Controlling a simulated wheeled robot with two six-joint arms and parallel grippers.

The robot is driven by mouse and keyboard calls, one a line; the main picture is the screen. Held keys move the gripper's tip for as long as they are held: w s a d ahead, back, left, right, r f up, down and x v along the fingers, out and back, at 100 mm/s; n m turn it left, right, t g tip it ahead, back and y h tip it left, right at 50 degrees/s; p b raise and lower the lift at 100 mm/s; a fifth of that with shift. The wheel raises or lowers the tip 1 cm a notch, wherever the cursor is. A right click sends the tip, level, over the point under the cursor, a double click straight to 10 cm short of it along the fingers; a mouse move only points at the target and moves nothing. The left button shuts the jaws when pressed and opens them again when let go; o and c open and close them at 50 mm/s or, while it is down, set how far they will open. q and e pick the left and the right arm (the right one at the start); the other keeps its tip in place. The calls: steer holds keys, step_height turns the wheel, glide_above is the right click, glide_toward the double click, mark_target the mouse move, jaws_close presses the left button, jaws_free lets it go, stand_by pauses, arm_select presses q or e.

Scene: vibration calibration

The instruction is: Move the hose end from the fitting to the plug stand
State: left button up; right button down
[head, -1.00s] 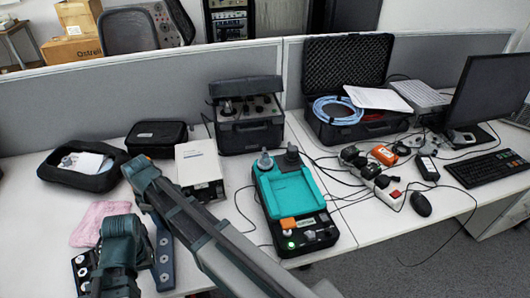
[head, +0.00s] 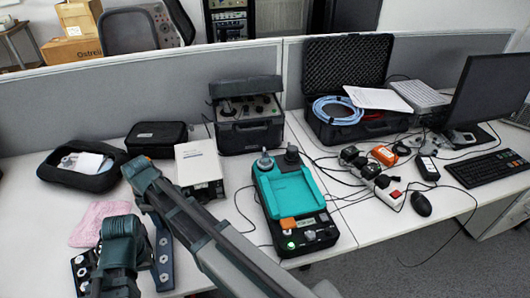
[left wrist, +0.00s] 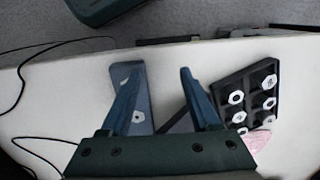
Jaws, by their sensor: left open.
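My left gripper (left wrist: 162,70) is open and empty in the left wrist view. Its fingers point toward a blue-grey plate (left wrist: 139,92) with a hole, lying partly behind the left finger. A black block (left wrist: 238,92) with several pale hexagonal rings lies by the right finger. In the head view, my left gripper (head: 118,258) is over the front left of the table, between the block (head: 79,274) and the plate (head: 163,262). My right gripper (head: 137,172) is farther back; its jaw opening is not clear. I cannot pick out the hose end, fitting or plug stand with certainty.
A pink cloth (head: 95,225) lies behind the block. A green and black device (head: 300,229) stands right of my right arm. A white box (head: 197,160), an open black pouch (head: 55,174) and a case with a coiled blue hose (head: 318,118) stand farther back.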

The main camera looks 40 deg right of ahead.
steer(key=c, duration=0.5)
jaws_free()
steer(key=shift+f, duration=0.1)
arm_select(q)
steer(key=shift+r, duration=0.1)
arm_select(e)
steer(key=shift+r, duration=0.2)
arm_select(q)
steer(key=shift+r+p, duration=2.4)
steer(key=shift+p, duration=0.15)
arm_select(e)
steer(key=shift+r, duration=2.4)
arm_select(q)
step_height(320, 180, up, 14)
steer(key=p, duration=1.3)
steer(key=shift+p, duration=0.4)
arm_select(e)
step_height(320, 180, up, 14)
steer(key=shift+f, duration=0.1)
arm_select(q)
steer(key=shift+f, duration=0.15)
